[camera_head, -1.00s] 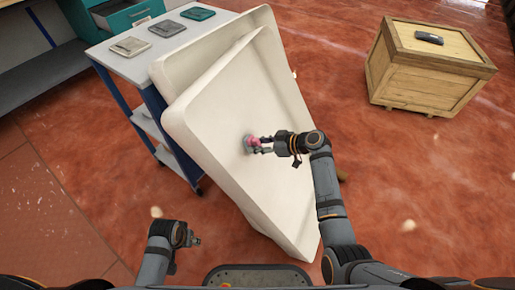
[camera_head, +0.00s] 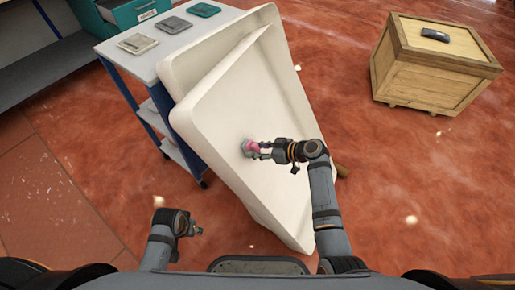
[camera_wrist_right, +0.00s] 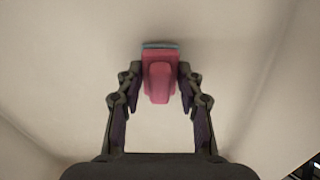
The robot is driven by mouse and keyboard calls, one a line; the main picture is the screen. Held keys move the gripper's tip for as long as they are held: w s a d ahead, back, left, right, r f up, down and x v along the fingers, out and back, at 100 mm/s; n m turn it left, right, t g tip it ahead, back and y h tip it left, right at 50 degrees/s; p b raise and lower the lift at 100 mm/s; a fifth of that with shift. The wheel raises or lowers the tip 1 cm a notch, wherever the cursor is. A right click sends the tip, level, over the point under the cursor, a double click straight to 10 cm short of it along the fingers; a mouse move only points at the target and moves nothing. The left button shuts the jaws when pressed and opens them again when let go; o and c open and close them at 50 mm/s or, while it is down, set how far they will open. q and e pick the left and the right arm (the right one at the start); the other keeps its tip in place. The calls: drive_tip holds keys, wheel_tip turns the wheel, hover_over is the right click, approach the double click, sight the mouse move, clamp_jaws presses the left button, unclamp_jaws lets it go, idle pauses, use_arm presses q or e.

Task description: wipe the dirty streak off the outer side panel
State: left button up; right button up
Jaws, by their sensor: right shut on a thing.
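The white side panel (camera_head: 232,100) stands tilted in the middle of the head view, with a second white panel behind it. My right gripper (camera_head: 258,149) is shut on a pink handled wiper (camera_head: 252,147) with a grey pad. In the right wrist view the wiper (camera_wrist_right: 160,78) sits between the two fingers, its grey pad (camera_wrist_right: 160,45) at the panel surface; it appears to touch. I see no clear dirty streak on the visible panel; the tool may hide some of it. My left gripper (camera_head: 197,231) is low at the left, away from the panel; its jaws are too small to read.
A wooden crate (camera_head: 430,75) with a dark object (camera_head: 435,35) on top stands at the right. Red floor (camera_head: 420,180) is open between the panel and crate.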

drive_tip(key=p+v, duration=0.2)
drive_tip(key=v, duration=0.2)
drive_tip(key=shift+d+r+p, duration=0.1)
drive_tip(key=shift+r+p, duration=0.1)
drive_tip(key=shift+p, duration=0.1)
drive_tip(key=shift+s+d+r, duration=0.25)
drive_tip(key=shift+s+d, duration=0.05)
drive_tip(key=shift+d, duration=0.3)
drive_tip(key=shift+p, duration=0.3)
drive_tip(key=shift+p+v, duration=0.75)
drive_tip(key=shift+v, duration=0.75)
